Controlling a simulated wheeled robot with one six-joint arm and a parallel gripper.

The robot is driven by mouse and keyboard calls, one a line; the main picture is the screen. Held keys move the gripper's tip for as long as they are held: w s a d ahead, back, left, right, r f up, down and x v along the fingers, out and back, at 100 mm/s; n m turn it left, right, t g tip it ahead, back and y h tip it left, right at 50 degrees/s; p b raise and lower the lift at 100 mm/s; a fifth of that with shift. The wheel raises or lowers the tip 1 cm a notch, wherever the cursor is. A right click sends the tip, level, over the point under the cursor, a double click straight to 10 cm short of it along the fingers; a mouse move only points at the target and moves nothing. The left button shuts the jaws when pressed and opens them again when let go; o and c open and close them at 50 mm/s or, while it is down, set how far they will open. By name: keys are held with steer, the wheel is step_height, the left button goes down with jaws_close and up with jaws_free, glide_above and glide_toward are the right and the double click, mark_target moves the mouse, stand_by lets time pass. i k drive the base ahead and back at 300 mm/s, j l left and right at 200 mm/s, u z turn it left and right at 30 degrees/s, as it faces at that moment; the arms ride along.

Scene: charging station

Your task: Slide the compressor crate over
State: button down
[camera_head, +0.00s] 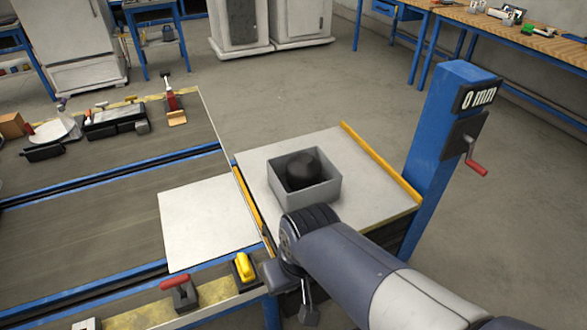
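The compressor crate is a grey open box (330,191) with a round black compressor (301,170) inside. It stands on a pale square platform (355,150), near the platform's middle-left. My arm reaches in from the lower right, and its dark end joint (306,226) is just in front of the crate's near side. My gripper (290,290) seems to hang below that joint, partly hidden by the arm, beside the platform's near edge. Its fingers cannot be made out clearly, and no contact with the crate is visible.
Yellow rails (380,163) edge the platform left and right. A blue post (440,140) with a "0 mm" display and red-handled crank (477,168) stands at right. Left is a bench with blue rails and a bare white plate (205,222). A red-handled clamp (180,293) and yellow-handled tool (245,267) sit in front.

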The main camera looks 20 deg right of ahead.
mark_target(303, 178)
steer(key=i+l+u, duration=0.2)
steer(key=l, duration=0.45)
steer(key=l+u, duration=0.2)
steer(key=l, duration=0.4)
steer(key=l+u, duration=0.15)
steer(key=l, duration=0.5)
steer(key=i, duration=0.1)
